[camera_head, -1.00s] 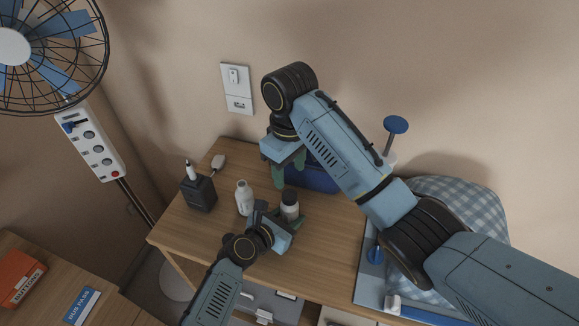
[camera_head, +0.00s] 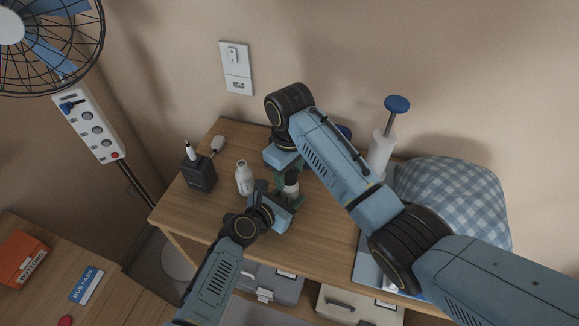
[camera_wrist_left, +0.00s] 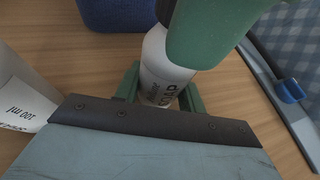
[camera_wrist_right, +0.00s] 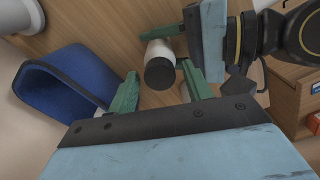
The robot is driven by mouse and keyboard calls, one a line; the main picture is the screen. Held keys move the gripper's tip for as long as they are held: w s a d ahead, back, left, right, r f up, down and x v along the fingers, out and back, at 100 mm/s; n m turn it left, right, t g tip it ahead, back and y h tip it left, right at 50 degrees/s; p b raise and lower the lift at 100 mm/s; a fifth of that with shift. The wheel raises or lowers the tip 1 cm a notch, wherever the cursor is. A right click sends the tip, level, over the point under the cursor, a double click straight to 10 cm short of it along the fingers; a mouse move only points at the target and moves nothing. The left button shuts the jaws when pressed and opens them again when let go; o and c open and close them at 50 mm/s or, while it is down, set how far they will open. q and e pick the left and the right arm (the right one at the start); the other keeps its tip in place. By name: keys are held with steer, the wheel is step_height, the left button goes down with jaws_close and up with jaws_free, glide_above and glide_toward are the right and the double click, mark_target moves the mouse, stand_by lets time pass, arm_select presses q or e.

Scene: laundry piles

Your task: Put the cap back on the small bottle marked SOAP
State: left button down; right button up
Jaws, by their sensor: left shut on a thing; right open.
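The small white bottle marked SOAP (camera_wrist_left: 163,78) stands upright on the wooden table, between the green fingers of my left gripper (camera_wrist_left: 162,92), which is shut on it. A dark cap (camera_wrist_right: 159,73) sits on top of the bottle, seen from above in the right wrist view. The head view also shows the capped bottle (camera_head: 291,187). I cannot tell how tightly the cap sits. My right gripper (camera_wrist_right: 158,78) is open, its fingers on either side of the cap from above. In the left wrist view a right finger hides much of the cap.
A second white bottle (camera_head: 244,178), marked 100 ml, stands just left of my left gripper. A black box (camera_head: 199,174) is farther left. A blue bin (camera_wrist_right: 62,85) stands close behind.

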steer(key=c, duration=1)
steer(key=m, duration=0.8)
steer(key=o, duration=1.2)
steer(key=shift+c, duration=0.2)
steer(key=shift+r, duration=0.15)
steer(key=r, duration=0.6)
steer(key=shift+w+r, duration=0.15)
steer(key=shift+w, duration=0.1)
steer(key=shift+s+d+r, duration=0.1)
steer(key=shift+s+r, duration=0.05)
steer(key=shift+r, duration=0.25)
steer(key=shift+s+r, duration=0.1)
steer(key=shift+r, duration=2.25)
